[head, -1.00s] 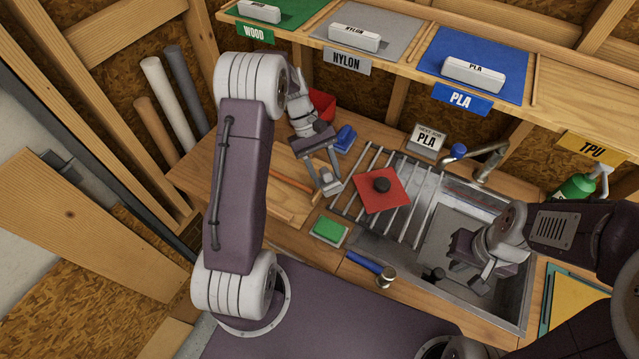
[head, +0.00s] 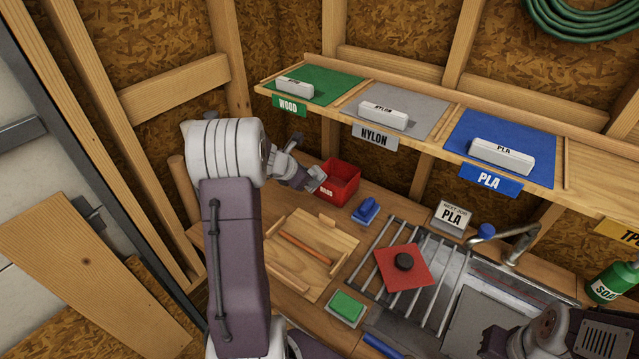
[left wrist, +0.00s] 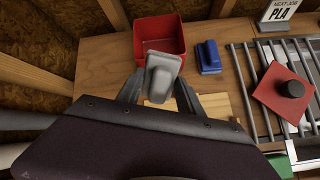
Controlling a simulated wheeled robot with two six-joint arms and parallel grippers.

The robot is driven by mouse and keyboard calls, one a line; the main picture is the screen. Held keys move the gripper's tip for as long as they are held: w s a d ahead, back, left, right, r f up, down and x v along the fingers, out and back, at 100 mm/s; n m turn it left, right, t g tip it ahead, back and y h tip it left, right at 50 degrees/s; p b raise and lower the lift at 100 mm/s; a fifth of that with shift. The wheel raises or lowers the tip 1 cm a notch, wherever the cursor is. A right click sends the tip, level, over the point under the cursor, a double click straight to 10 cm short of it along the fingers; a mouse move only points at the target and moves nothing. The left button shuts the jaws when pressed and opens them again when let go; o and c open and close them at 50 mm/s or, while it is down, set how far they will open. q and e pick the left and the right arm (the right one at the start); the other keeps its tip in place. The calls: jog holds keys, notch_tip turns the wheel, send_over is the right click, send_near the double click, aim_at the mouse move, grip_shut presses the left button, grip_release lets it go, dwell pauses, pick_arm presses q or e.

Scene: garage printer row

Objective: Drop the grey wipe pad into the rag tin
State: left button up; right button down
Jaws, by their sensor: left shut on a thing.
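The grey wipe pad (left wrist: 163,78) is clamped between the fingers of my left gripper (left wrist: 158,92) in the left wrist view. In the head view my left gripper (head: 312,181) is just left of the red rag tin (head: 341,180), near its rim. The tin also shows in the left wrist view (left wrist: 140,42), open at the top, just beyond the pad, which overlaps its near wall in the picture. I see nothing inside the tin. My right gripper (head: 492,343) is partly in view at the bottom right, over the sink, with its fingertips cut off.
A blue brush-like object (head: 366,211) stands right of the tin. A wooden board (head: 312,255), a green sponge (head: 347,307) and a rack with a red sheet (head: 402,268) lie nearer. The labelled shelf (head: 425,134) overhangs the bench behind.

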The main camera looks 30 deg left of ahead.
pick_arm(q)
jog(key=w+d+f+p, duration=0.1)
jog(key=w+f+p, duration=0.2)
jog(key=w+p, duration=0.7)
jog(key=w, duration=0.4)
jog(key=shift+s+d, duration=0.1)
jog(key=o, duration=1.4)
